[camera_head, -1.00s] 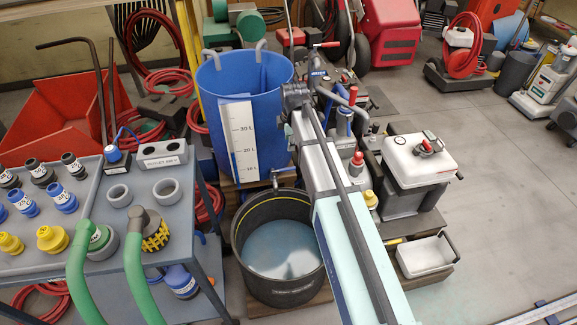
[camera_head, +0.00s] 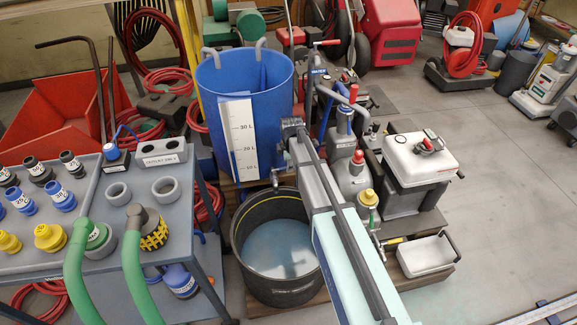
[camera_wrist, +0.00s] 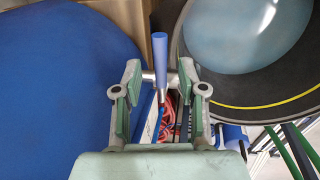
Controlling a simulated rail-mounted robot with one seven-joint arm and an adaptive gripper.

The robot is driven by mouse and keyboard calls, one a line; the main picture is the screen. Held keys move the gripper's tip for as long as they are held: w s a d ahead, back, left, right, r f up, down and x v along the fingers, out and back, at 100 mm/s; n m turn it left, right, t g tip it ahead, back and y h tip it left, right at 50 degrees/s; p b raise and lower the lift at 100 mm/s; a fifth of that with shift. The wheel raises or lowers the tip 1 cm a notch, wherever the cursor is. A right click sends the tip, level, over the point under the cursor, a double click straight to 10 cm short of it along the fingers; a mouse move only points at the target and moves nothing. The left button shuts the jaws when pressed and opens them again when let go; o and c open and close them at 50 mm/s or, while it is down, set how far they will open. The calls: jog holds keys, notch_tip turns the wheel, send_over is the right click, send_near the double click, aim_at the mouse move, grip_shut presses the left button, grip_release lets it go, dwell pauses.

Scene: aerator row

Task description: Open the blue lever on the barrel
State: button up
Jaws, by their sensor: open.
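The blue barrel (camera_head: 262,88) stands upright with a white litre scale on its front. A metal tap (camera_head: 274,178) sticks out low on the barrel, above the black tub. In the wrist view the blue lever (camera_wrist: 160,52) stands upright in the picture, with the barrel's blue wall (camera_wrist: 65,85) to its left. My gripper (camera_wrist: 160,72) is open, one finger on each side of the lever, with gaps visible on both sides. How far the lever lies beyond the fingertips I cannot tell. In the head view my arm hides the fingers and lever.
The black tub (camera_head: 248,270), with a pale bottom and yellow line, stands below the tap; its rim (camera_wrist: 205,92) is right of my gripper. A grey cart (camera_head: 90,195) with fittings and green hoses is left. Bottles and a white box (camera_head: 420,155) stand right.

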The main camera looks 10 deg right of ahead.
jog(key=shift+w+f, duration=0.2)
jog(key=shift+f, duration=0.7)
grip_shut()
jog(key=shift+s+d, duration=0.1)
